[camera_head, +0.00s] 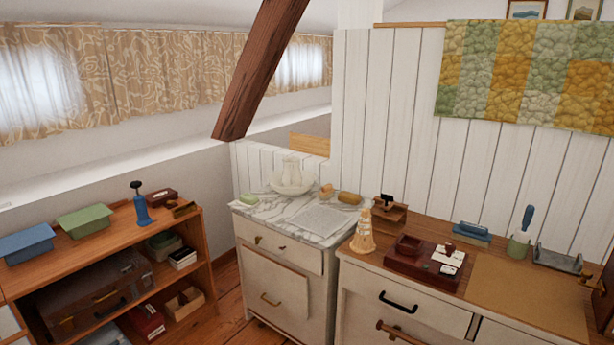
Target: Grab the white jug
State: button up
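The white jug (291,168) stands upright in a white basin (291,188) on the marble top of a washstand (262,212), near the middle of the head view. The basin's rim hides the jug's lower part. The jug's handle is too small to make out clearly. My gripper is not in view.
A green soap-like block (249,198), a small brush-like item (326,191), a tan roll (349,198) and a grey cloth (321,220) lie near the basin. A dark timber brace (262,65) slants above. A cluttered desk (530,292) adjoins at right, a wooden shelf (110,237) at left.

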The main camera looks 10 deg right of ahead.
aim_at(292, 177)
jog(key=u, duration=0.05)
jog(key=i, duration=0.95)
jog(key=z, duration=0.1)
jog(key=k, duration=0.65)
jog(key=u, duration=0.5)
jog(key=i, duration=0.6)
jog(key=u, duration=0.75)
jog(key=i, duration=0.7)
jog(key=u, duration=0.15)
